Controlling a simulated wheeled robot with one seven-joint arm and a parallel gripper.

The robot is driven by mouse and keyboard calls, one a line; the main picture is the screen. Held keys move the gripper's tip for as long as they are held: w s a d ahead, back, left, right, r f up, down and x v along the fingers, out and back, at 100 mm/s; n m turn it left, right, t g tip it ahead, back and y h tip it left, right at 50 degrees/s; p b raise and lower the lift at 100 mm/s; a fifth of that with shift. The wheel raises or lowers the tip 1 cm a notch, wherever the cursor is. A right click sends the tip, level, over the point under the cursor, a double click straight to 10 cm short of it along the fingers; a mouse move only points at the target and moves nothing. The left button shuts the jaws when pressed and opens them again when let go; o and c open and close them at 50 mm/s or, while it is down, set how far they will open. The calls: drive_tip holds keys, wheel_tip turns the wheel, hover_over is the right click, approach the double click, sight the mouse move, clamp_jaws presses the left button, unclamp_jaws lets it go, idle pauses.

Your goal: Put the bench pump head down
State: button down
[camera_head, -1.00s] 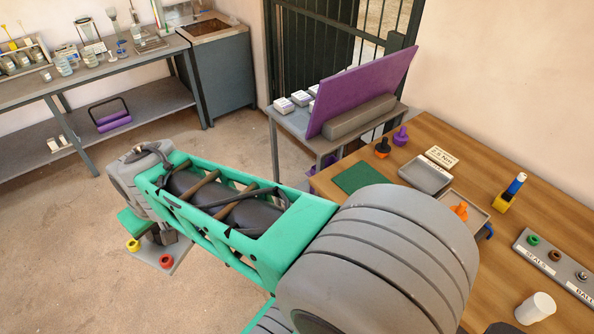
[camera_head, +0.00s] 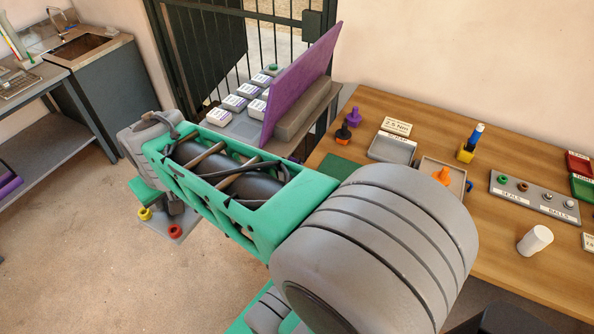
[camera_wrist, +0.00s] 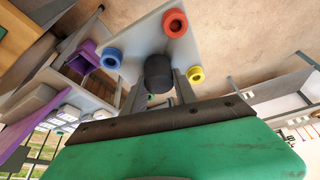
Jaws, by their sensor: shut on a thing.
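The bench pump head looks to be the grey plate with red, yellow and blue round ports. It hangs tilted from my gripper (camera_head: 172,207), over open floor, left of the wooden bench. In the wrist view the plate (camera_wrist: 148,42) carries a dark rounded knob between the fingers, with the red port (camera_wrist: 175,24), blue port (camera_wrist: 109,58) and yellow port (camera_wrist: 195,74) around it. My gripper (camera_wrist: 158,90) is shut on it. The blue port is hidden in the head view.
The wooden bench (camera_head: 400,225) holds a green mat (camera_head: 338,171), grey trays (camera_head: 392,148), a white cylinder (camera_head: 535,239) and a rack of seals and balls (camera_head: 520,193). A side table with white boxes (camera_head: 235,102) and an upright purple panel (camera_head: 300,85) stands behind my arm.

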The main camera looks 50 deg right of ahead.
drive_tip(key=s+d+f+m+g+h+b, duration=0.1)
drive_tip(key=s+d+m+h+b, duration=0.2)
drive_tip(key=d, duration=0.8)
drive_tip(key=s+d+f+m+b, duration=0.15)
drive_tip(key=s+d+m, duration=0.3)
drive_tip(key=d, duration=0.65)
drive_tip(key=s+d+m+g+h+b, duration=0.1)
drive_tip(key=s+d+m+g+b, duration=0.15)
drive_tip(key=s+d+m, duration=0.5)
drive_tip(key=s+d+m+g+b, duration=0.1)
drive_tip(key=s+d+m+b, duration=0.25)
drive_tip(key=s+d, duration=0.85)
drive_tip(key=p, duration=0.3)
hover_over(341, 175)
wheel_tip(341, 175, down, 10)
drive_tip(key=shift+d, duration=0.1)
wheel_tip(341, 175, down, 2)
drive_tip(key=shift+f, duration=0.6)
drive_tip(key=c, duration=1)
unclamp_jaws()
drive_tip(key=shift+o, duration=0.2)
